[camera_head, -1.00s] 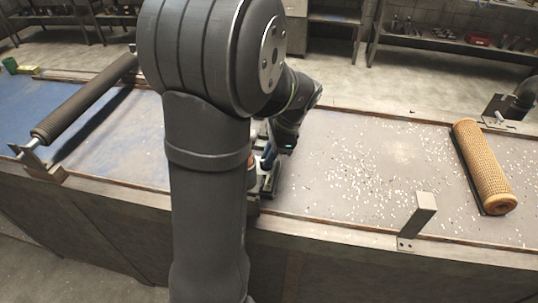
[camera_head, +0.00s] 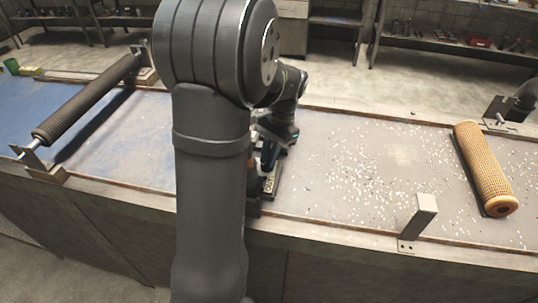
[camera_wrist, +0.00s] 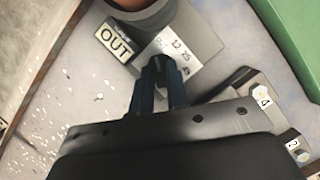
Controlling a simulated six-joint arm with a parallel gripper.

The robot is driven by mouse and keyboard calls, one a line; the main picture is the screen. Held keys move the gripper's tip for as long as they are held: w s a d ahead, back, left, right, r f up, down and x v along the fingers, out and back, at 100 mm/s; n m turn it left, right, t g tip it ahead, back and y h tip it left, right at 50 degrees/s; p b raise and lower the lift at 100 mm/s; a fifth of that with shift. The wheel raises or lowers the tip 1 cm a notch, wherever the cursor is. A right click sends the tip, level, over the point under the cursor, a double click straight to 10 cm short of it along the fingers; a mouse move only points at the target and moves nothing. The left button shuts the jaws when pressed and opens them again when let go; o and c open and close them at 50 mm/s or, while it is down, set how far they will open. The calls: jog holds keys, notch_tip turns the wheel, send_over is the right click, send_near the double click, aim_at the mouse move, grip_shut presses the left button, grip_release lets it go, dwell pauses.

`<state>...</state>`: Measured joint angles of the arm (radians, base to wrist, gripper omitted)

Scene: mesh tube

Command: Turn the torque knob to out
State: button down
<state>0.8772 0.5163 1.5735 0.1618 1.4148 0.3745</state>
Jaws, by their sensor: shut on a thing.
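In the wrist view, my gripper (camera_wrist: 161,80) has two blue fingers close together at a small dark piece, the torque knob (camera_wrist: 159,63), which they mostly hide. It stands on a grey plate (camera_wrist: 203,40) marked with small numbers. A block with a white OUT label (camera_wrist: 115,42) is just up and left of the fingertips. In the head view, my gripper (camera_head: 267,160) is low over the bench beside my arm, and the knob is hidden there.
A perforated tan tube (camera_head: 484,168) lies at the right and a dark roller (camera_head: 87,100) at the left. A metal bracket (camera_head: 418,222) stands at the front edge.

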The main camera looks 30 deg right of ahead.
dwell(0.4)
jog(key=c, duration=1.4)
grip_release()
jog(key=shift+r, duration=0.1)
jog(key=v, duration=1.7)
jog(key=shift+r, duration=0.15)
jog(key=x, duration=1.7)
jog(key=shift+f, duration=0.25)
